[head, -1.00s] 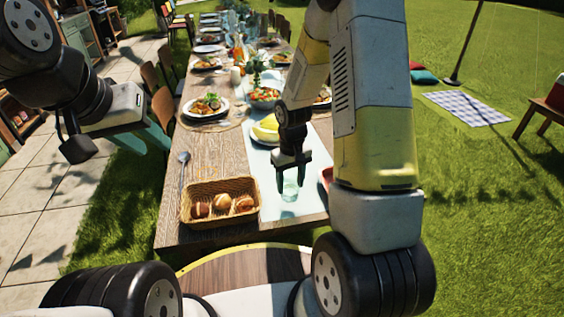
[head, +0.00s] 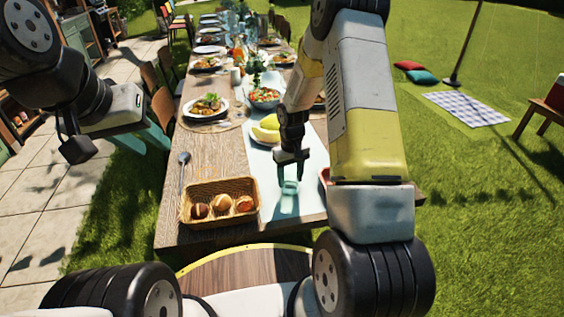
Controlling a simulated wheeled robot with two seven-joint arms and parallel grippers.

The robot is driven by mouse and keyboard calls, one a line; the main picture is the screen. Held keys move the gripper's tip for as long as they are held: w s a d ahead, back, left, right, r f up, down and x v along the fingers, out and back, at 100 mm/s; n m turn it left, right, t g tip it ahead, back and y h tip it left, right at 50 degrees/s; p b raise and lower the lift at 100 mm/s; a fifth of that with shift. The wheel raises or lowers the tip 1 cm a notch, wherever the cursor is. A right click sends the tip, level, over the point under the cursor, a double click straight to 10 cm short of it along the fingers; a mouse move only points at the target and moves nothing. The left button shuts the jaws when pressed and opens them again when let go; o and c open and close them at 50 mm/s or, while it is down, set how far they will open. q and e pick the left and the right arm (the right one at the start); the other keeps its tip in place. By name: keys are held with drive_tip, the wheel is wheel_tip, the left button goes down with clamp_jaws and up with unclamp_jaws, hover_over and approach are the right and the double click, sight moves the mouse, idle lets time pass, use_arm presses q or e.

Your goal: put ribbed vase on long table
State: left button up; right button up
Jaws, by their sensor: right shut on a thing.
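The ribbed vase (head: 289,201) is a small, clear greenish glass piece at the near right part of the long table (head: 180,236). It looks upright, over the pale runner. My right gripper (head: 290,172) comes down from above and is shut on the vase. The vase is see-through, so I cannot tell whether its base touches the table. My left gripper (head: 78,149) is off to the left, over the paving and away from the table. Its jaws are turned so that I cannot see how wide they are.
A bread basket (head: 220,203) sits just left of the vase, with a spoon (head: 183,172) beyond it. Yellow fruit (head: 266,130) lies behind the vase. A red object (head: 324,177) is partly hidden by my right arm. Plates and a salad bowl (head: 264,97) stand farther back.

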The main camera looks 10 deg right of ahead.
drive_tip(key=shift+f, duration=0.1)
drive_tip(key=o, duration=1.6)
drive_tip(key=s+r+m+t, duration=0.1)
drive_tip(key=s+r, duration=0.3)
drive_tip(key=r, duration=1)
drive_tip(key=s+r+t, duration=0.1)
drive_tip(key=s+r, duration=0.3)
drive_tip(key=r, duration=0.9)
drive_tip(key=s+a+r+m+t+y, duration=0.1)
drive_tip(key=s+r+t, duration=0.3)
drive_tip(key=s, duration=1.2)
wheel_tip(320, 180, up, 4)
drive_tip(key=shift+s+a+r+y, duration=0.15)
drive_tip(key=shift+a+y, duration=0.45)
